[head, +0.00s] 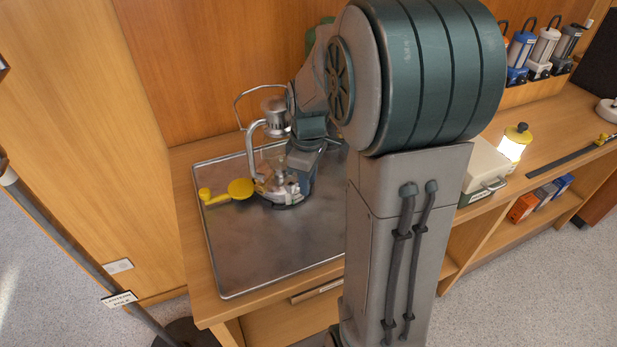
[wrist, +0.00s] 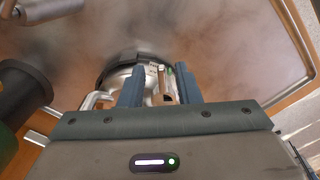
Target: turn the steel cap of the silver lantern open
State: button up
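The silver lantern (head: 274,112) stands on a steel tray (head: 235,250) at the left end of the counter in the head view. It has a ribbed top, a wire handle and a pale curved side tube. My gripper (head: 283,188) is down at its lower body and hides part of it. In the wrist view, my gripper's two blue-grey fingers (wrist: 161,88) are apart, with part of the lantern's base (wrist: 125,80) showing between and beyond them. A small pale piece and a green spot show in the gap. I cannot make out the steel cap clearly, or any contact.
A yellow piece with a round disc (head: 240,188) is beside the lantern's left side. A lit yellow-topped lantern (head: 513,146) and a pale case (head: 484,172) stand farther right. Several lanterns line a back shelf. A labelled pole (head: 75,245) stands at front left. The tray's front is bare.

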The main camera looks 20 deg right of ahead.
notch_tip(320, 180, up, 14)
dwell(0.6)
jog(key=shift+f, duration=0.1)
jog(key=s+a+f+m+t, duration=0.1)
jog(key=s+a+f+m, duration=0.2)
jog(key=s, duration=0.4)
jog(key=s+a+f+m+t, duration=0.2)
jog(key=s+a+f+m, duration=0.2)
jog(key=s+m, duration=0.2)
jog(key=shift+s+f, duration=0.3)
jog(key=shift+s, duration=0.6)
